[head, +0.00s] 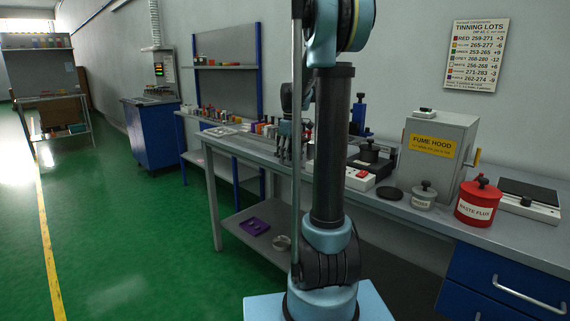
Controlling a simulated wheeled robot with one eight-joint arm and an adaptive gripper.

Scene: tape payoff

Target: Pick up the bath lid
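I cannot tell for certain which is the bath lid. My gripper (289,155) hangs low over the bench, left of the column and apart from both. It is small and partly hidden by a thin pole, so its opening is unclear.
On the bench (430,215) stand a white box with a red switch (360,180), a grey lidded tin (424,196), a red waste flux can (477,203), a fume hood (438,147) and a scale (529,200). Small coloured items (265,128) crowd the left. Green floor is clear at left.

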